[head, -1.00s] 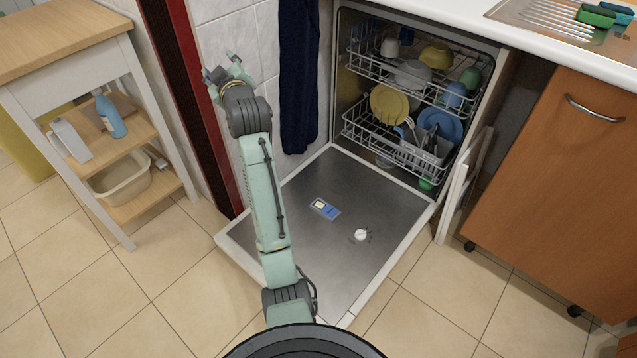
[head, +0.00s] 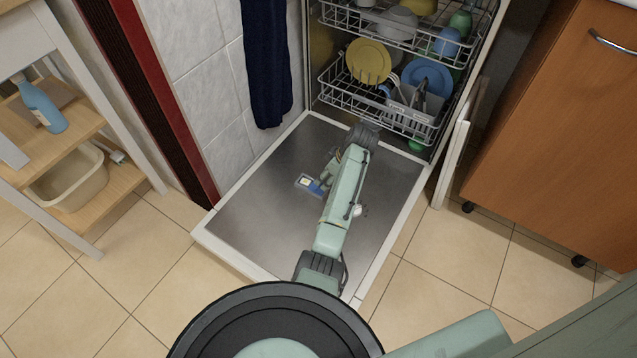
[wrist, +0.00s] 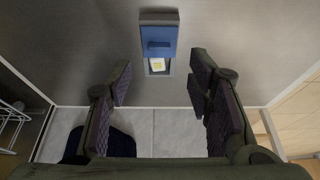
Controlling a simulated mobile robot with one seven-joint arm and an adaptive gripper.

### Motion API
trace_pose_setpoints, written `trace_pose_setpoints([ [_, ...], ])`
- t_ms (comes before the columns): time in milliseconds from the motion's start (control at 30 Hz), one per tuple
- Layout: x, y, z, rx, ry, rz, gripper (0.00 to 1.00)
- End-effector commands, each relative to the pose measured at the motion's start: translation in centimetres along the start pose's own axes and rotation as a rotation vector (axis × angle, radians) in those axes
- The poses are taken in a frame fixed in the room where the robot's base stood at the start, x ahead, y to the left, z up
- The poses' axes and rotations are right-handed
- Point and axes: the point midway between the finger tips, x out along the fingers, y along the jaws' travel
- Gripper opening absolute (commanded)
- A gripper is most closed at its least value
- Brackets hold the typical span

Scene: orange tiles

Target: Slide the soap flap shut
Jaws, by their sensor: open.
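The blue soap flap (head: 315,190) is on the inner face of the lowered dishwasher door (head: 255,210). In the wrist view the flap (wrist: 158,40) sits at the top centre, slid to one side of the soap cup. The cup (wrist: 157,70) shows uncovered, with a pale yellow and white tablet (wrist: 158,64) in it. My gripper (head: 326,176) is above the door close to the flap, and partly hides it in the head view. In the wrist view its fingers (wrist: 158,88) are spread, with nothing between them. I see no contact with the flap.
Dish racks (head: 385,100) with plates and cups stand at the door's far end. A white knob (head: 361,210) shows beside my arm on the door. A dark blue towel (head: 266,65) hangs on the left. A wooden cart (head: 75,205) stands further left.

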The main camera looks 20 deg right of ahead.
Motion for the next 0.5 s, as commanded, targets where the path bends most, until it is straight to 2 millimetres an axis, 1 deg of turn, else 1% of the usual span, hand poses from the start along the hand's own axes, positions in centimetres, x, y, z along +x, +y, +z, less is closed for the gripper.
trace_pose_setpoints([
  [33,1.2,-0.1,0.0,-0.001,-0.001,-0.003,0.47],
  [200,4.4,0.0,0.0,0.0,0.0,-0.001,0.47],
  [333,6.0,0.0,-0.1,0.0,0.001,0.0,0.47],
  [500,7.1,0.0,-0.1,0.001,0.001,0.002,0.47],
])
